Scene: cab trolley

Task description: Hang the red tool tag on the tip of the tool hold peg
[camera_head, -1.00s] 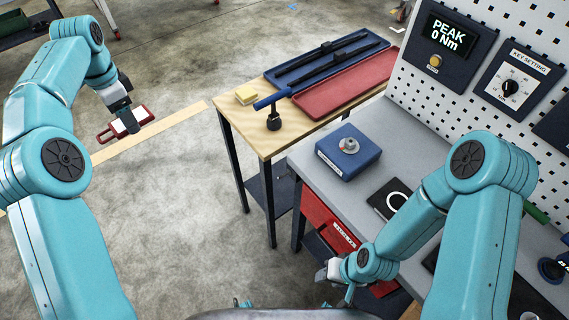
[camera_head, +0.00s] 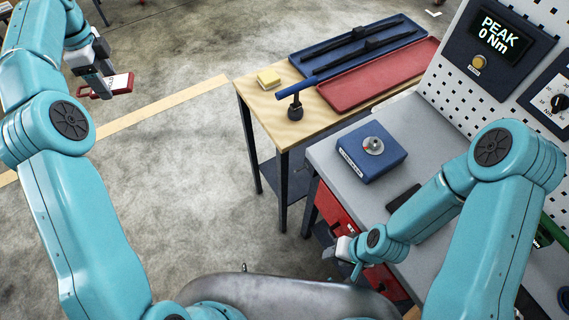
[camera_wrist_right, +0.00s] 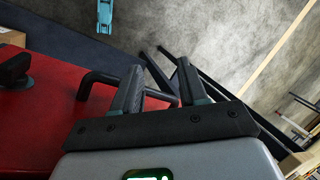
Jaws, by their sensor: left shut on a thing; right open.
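The red tool tag (camera_head: 122,83) has a white face and hangs in my left gripper (camera_head: 105,90), at the upper left of the head view. The gripper is shut on it, above the bare floor and well left of the wooden table. A blue bar on a black post and round base (camera_head: 295,108) stands on that table; I cannot tell whether this is the tool hold peg. My right gripper (camera_head: 343,256) is low beside the red drawers. In the right wrist view, its fingers (camera_wrist_right: 160,82) are apart and empty, close to a dark handle (camera_wrist_right: 98,80) on a red front.
The grey bench (camera_head: 420,120) holds a blue box (camera_head: 362,160). Floor (camera_head: 185,150) left of the table is clear.

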